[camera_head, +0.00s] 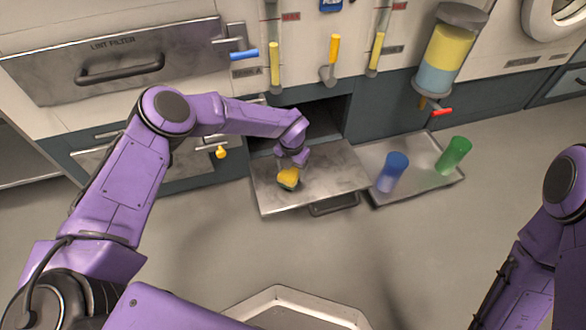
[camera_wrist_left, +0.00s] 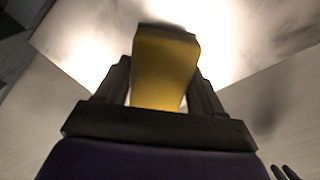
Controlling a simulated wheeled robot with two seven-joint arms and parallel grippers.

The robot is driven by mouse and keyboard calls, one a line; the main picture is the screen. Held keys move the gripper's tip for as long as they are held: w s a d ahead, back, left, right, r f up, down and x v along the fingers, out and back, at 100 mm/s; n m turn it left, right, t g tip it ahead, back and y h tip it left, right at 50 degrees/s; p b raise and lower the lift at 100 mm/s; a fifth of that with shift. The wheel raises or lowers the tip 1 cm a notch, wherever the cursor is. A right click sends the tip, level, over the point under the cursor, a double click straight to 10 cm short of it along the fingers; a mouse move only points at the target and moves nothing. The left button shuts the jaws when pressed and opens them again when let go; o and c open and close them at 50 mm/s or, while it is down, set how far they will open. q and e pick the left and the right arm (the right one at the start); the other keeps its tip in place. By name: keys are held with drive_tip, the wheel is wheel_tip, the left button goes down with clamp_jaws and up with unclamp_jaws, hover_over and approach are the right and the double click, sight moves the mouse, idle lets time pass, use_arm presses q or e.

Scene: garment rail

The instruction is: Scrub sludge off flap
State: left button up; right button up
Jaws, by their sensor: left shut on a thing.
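The flap (camera_head: 335,170) is folded down in front of a dark opening in the machine front, with a dark handle on its near edge. Its grey metal face has dull smudges. My left gripper (camera_head: 291,168) is over the left part of the flap, shut on a yellow scrubber (camera_head: 288,177) with a dark green underside. The scrubber appears to be at the flap's surface; I cannot tell if it touches. In the left wrist view the yellow scrubber (camera_wrist_left: 164,70) sits between the two fingers, with the bright flap (camera_wrist_left: 95,40) beyond. My right gripper is out of view; only its arm shows.
A blue cup (camera_head: 392,172) and a green cup (camera_head: 454,155) stand on a tray (camera_head: 418,160) right of the flap. A dispenser (camera_head: 447,55) with yellow and blue liquid hangs above. The lint filter panel (camera_head: 115,62) juts out at upper left. A light tray (camera_head: 295,310) lies at the front.

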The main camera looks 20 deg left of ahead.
use_arm(q)
drive_tip(key=shift+f, duration=0.35)
idle(0.5)
drive_tip(key=shift+f+b, duration=0.25)
drive_tip(key=shift+b, duration=0.2)
drive_tip(key=shift+f, duration=0.35)
